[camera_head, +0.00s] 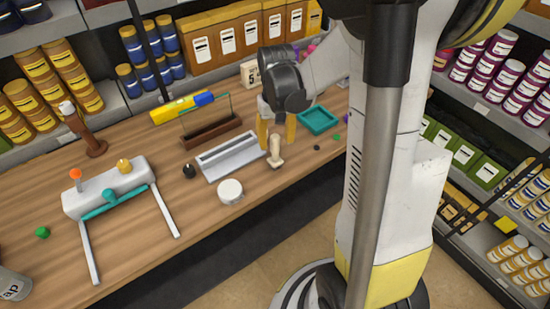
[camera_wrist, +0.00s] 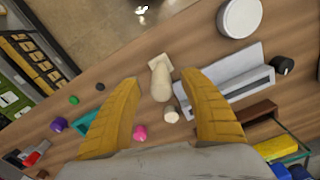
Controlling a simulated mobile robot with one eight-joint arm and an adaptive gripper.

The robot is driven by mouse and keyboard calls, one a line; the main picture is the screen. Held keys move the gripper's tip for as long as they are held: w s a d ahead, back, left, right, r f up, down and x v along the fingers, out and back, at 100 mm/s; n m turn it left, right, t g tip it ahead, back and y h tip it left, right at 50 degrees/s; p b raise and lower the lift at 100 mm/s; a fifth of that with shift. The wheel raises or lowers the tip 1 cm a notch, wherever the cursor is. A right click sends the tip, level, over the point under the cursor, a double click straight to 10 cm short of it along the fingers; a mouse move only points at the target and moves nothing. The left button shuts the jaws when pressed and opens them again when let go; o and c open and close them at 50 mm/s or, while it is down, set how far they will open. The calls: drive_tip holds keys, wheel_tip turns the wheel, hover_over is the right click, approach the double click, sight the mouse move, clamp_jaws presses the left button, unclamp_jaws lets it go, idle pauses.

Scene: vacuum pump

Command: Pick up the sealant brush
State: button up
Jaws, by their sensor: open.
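A cream, knobbed piece with a square end (camera_head: 276,153) stands or lies on the wooden bench; I cannot tell for certain that it is the sealant brush. In the wrist view the cream piece (camera_wrist: 160,82) shows between and beyond my yellow fingertips, with its rounded knob toward the palm. My gripper (camera_head: 276,140) points down over it, open, one finger on each side. In the wrist view my gripper (camera_wrist: 158,80) holds nothing, and I see no clear contact. A brown post with a white top (camera_head: 80,130) stands far left.
A grey slotted block (camera_head: 232,157) lies close left of the cream piece, with a white round lid (camera_head: 230,191) in front. A teal tray (camera_head: 318,121) and small coloured pieces lie to the right. A brown caddy (camera_head: 212,133) stands behind.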

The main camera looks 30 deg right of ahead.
sight(275, 147)
wheel_tip(275, 147, down, 4)
drive_tip(key=shift+w+r+b, duration=0.15)
drive_tip(key=shift+r+b, duration=0.1)
drive_tip(key=shift+b, duration=0.2)
drive_tip(key=shift+r, duration=0.1)
clamp_jaws()
drive_tip(key=shift+r, duration=0.1)
drive_tip(key=shift+r+p, duration=0.35)
drive_tip(key=shift+r, duration=0.2)
wheel_tip(275, 147, up, 3)
drive_tip(key=shift+r+p, duration=0.1)
drive_tip(key=shift+p, duration=0.5)
drive_tip(key=s+d+r+p, duration=0.2)
drive_tip(key=s+d+r, duration=0.4)
drive_tip(key=s, duration=0.3)
drive_tip(key=shift+s+d+r+p, duration=0.2)
drive_tip(key=shift+s+r+p, duration=0.1)
drive_tip(key=shift+s, duration=0.1)
